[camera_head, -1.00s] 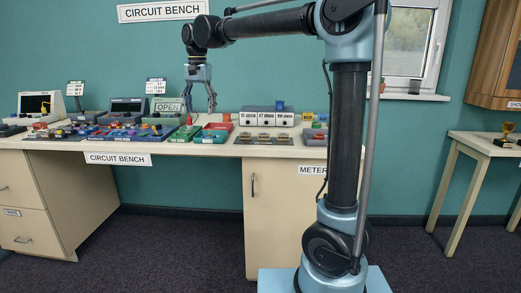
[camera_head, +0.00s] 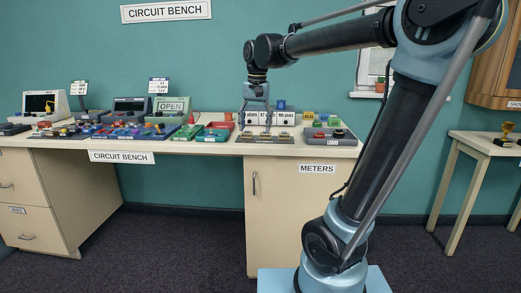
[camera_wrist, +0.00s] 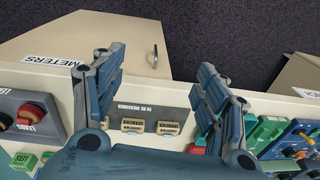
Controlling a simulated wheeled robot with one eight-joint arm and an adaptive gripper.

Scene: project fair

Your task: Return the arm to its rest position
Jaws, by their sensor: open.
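My gripper (camera_head: 256,117) hangs from the arm with its fingers pointing down, in front of the white resistance boxes at the back of the bench. In the wrist view my gripper (camera_wrist: 163,98) has its two blue-grey fingers spread wide apart, with nothing held between them. Below and between the fingers lies a grey tray of small beige parts (camera_wrist: 150,127) near the bench's front edge. My arm's forearm reaches left from a raised elbow at the top right of the head view.
A wooden side table (camera_head: 487,142) with a small trophy stands at the right. The dark floor (camera_head: 190,240) in front is clear.

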